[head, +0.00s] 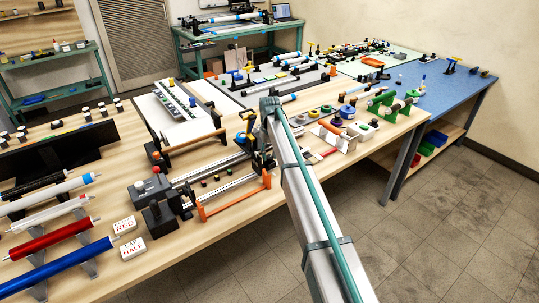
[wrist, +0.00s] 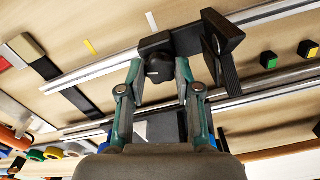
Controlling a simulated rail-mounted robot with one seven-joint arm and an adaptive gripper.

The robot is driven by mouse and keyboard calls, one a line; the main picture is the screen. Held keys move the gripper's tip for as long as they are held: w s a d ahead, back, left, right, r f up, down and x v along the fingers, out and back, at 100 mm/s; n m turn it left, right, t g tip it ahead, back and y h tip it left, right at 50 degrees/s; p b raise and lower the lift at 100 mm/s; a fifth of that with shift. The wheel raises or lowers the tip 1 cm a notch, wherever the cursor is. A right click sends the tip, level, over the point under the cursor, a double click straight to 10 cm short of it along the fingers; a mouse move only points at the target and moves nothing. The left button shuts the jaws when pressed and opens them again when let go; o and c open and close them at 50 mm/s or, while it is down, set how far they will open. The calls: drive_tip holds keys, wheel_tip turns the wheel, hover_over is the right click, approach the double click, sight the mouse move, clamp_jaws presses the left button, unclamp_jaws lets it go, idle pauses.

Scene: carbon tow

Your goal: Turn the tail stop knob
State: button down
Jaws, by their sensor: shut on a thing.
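The tail stop knob (wrist: 158,65) is a round black knob in the wrist view, on the near side of the dark tail stop block (wrist: 186,40). My gripper (wrist: 160,70) has its two teal fingers on either side of the knob and is shut on it. The block sits across a silver rail (wrist: 95,72). In the head view, the tail end of the winder is a dark upright cluster (head: 262,158) close to my arm's end. The knob and fingertips cannot be made out there.
The winder's dark headstock (head: 158,190) stands at the left end of the rails. An orange bar frame (head: 236,196) runs along the bench's front. Coloured tubes (head: 50,240) lie at lower left. Spools and a green stand (head: 380,103) crowd the bench to the right.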

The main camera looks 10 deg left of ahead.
sight(269, 156)
drive_tip(key=c, duration=0.8)
unclamp_jaws()
wheel_tip(269, 156, up, 12)
drive_tip(key=shift+r, duration=0.1)
